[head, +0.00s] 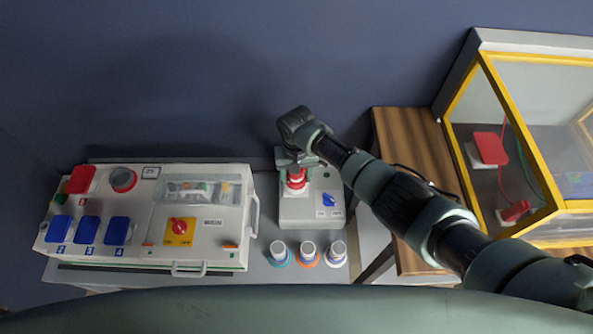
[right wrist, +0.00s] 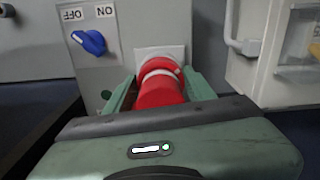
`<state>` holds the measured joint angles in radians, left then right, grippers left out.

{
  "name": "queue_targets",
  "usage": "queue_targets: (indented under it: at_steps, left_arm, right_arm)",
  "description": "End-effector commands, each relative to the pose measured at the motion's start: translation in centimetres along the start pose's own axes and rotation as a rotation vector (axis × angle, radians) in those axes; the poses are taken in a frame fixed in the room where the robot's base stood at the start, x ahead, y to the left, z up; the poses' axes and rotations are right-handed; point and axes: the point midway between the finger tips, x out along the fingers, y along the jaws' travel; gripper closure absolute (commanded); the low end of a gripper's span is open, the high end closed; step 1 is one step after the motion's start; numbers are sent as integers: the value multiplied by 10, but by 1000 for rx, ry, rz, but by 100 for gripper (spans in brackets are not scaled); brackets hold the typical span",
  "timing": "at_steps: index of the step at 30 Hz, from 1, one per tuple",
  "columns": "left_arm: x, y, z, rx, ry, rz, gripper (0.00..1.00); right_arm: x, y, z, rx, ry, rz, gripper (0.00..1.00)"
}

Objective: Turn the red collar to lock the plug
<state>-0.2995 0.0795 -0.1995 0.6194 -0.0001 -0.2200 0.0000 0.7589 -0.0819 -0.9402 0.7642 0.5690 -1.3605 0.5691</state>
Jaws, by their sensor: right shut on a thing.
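The red plug with its red collar (right wrist: 160,90) stands out from a white socket plate on the front of a grey box (head: 312,211). A pale band shows between its red parts. In the head view the red plug (head: 296,183) shows just below my right gripper (head: 294,163). In the right wrist view the green fingers of my right gripper (right wrist: 157,88) lie on both sides of the red body and are shut on it. The far end of the plug is hidden by the gripper body. My left gripper is not in view.
A blue switch (head: 329,200) marked OFF and ON sits beside the plug. Three loose round connectors (head: 308,254) stand in front. A larger panel (head: 200,247) with blue and red covers is at left. A yellow-framed case (head: 448,110) stands on a wooden table (head: 420,160) at right.

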Motion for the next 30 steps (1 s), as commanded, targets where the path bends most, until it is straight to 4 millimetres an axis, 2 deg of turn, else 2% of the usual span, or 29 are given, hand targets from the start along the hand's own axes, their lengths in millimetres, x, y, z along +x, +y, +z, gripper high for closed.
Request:
queue_targets:
  at_steps: [3,15,30]
  left_arm:
    - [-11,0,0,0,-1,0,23]
    - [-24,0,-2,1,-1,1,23]
    - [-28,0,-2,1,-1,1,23]
  right_arm:
    - [-4,-2,0,110,-2,-6,86]
    - [-2,-3,-1,411,1,-11,86]
    - [-2,-3,-3,539,5,-13,86]
